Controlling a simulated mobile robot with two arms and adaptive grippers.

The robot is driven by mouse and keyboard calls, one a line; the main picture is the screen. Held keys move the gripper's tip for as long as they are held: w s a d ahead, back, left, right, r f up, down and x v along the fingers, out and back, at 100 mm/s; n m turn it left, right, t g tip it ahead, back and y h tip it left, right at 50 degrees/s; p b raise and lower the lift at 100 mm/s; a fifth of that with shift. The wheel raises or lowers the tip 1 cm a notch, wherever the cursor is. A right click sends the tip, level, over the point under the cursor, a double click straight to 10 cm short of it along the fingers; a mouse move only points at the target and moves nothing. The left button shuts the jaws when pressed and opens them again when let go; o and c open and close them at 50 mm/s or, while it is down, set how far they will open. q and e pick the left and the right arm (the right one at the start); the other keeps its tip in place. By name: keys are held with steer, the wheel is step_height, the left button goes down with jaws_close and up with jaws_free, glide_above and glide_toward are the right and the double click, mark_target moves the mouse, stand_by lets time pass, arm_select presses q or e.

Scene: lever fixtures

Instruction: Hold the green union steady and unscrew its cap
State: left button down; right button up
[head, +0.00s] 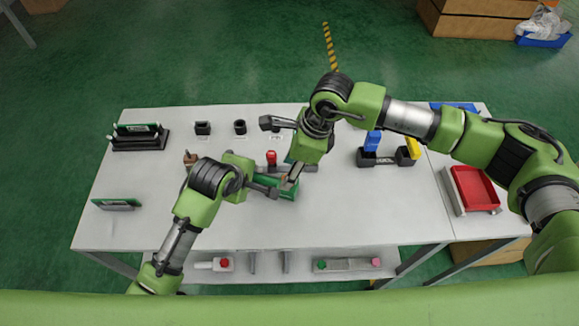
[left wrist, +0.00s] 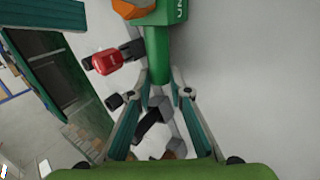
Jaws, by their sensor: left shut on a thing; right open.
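The green union (head: 286,206) lies on the table in front of me, partly hidden by my grippers in the head view. In the left wrist view its green pipe (left wrist: 156,55) runs between my left fingers, up to a lettered green block (left wrist: 174,12) beside the orange cap (left wrist: 131,9). My left gripper (head: 272,190) is shut on the union. My right gripper (head: 291,182) is open, its fingertips down close to the union by the cap. The head view does not show clearly whether they touch it.
A red-topped fixture (head: 271,157) stands just behind the union; its red part also shows in the left wrist view (left wrist: 107,62). A blue and yellow fixture (head: 378,159) and a red tray (head: 475,188) are to the right.

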steer(key=shift+m+t, duration=0.3)
steer(key=shift+m, duration=0.7)
steer(key=shift+s+f, duration=0.1)
steer(key=shift+f, duration=1.4)
